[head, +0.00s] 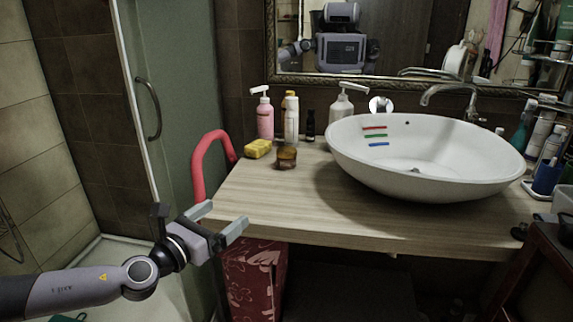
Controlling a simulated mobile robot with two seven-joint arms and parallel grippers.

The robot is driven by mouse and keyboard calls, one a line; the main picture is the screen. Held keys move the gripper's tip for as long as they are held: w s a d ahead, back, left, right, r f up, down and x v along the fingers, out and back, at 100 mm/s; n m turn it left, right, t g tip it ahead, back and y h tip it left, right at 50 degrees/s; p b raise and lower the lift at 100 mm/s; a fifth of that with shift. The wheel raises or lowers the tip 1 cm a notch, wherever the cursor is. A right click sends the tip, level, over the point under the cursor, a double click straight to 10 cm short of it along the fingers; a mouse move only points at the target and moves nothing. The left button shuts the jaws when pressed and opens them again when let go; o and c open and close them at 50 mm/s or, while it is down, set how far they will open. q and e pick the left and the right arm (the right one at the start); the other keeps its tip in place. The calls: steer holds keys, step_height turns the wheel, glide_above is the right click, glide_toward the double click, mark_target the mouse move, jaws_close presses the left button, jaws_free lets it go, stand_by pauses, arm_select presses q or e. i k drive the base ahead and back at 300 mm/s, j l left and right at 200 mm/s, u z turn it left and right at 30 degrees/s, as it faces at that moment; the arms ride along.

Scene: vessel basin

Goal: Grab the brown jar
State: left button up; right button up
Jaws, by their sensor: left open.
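A small brown jar (287,158) stands upright on the wooden counter, left of the white basin and just right of a yellow sponge. My left gripper (222,222) is open and empty at the counter's front left edge. It is in front of the jar and to its left, clearly apart from it. My right gripper does not show in the head view.
A yellow sponge (258,148), a pink pump bottle (265,117), a white bottle (291,119) and a white pump bottle (341,108) stand near the jar. The white basin (430,175) fills the right side. A red rail (199,165) curves beside the counter (320,208), whose front is clear.

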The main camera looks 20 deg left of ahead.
mark_target(282, 164)
steer(key=i, duration=1)
